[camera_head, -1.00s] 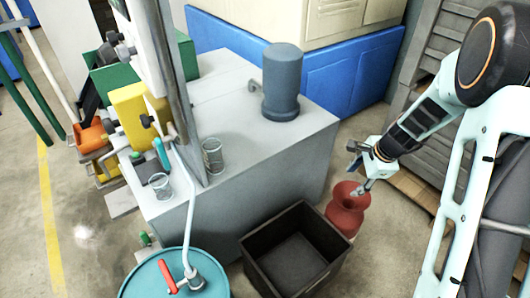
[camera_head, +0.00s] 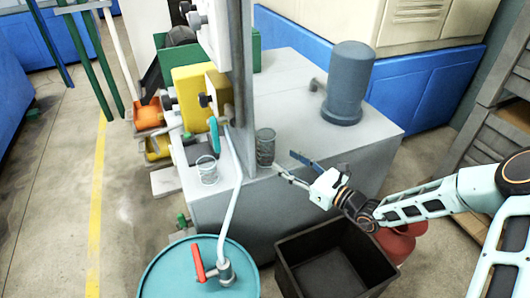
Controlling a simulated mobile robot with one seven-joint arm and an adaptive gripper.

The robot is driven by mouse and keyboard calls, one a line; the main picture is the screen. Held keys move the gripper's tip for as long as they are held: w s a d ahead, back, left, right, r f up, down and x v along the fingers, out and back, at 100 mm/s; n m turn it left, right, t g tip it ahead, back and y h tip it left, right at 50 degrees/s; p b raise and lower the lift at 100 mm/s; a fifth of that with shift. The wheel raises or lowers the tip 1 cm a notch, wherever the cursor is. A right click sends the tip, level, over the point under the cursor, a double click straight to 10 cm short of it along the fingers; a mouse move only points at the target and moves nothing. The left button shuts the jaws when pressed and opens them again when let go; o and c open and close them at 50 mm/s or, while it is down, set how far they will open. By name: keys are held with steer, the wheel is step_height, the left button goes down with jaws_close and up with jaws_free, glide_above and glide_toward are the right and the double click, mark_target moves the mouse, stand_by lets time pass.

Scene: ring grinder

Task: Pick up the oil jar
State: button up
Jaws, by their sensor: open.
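Two small jar-like vessels stand on the grey machine top. One is a dark, see-through jar (camera_head: 265,148) beside the upright post. The other is a clear jar (camera_head: 207,170) at the left front edge. I cannot tell for sure which is the oil jar. My gripper (camera_head: 284,161) is open and empty, its two fingers spread and pointing left toward the dark jar. The fingertips are just right of that jar and look apart from it. The exact depth between them is unclear.
The metal post (camera_head: 239,80) and a curved pipe (camera_head: 232,190) stand close to the jars. A grey-blue cylinder (camera_head: 346,85) stands behind. A teal drum (camera_head: 165,275), a black bin (camera_head: 325,265) and a red vessel (camera_head: 396,245), partly hidden by my arm, are in front.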

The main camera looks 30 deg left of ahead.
mark_target(272, 154)
steer(key=x, duration=0.3)
steer(key=b+x, duration=0.1)
steer(key=x, duration=0.2)
steer(key=b+x, duration=0.1)
steer(key=x, duration=0.2)
steer(key=shift+s+a+f, duration=0.1)
steer(key=shift+a+f, duration=0.15)
steer(key=shift+f, duration=0.1)
steer(key=c, duration=0.9)
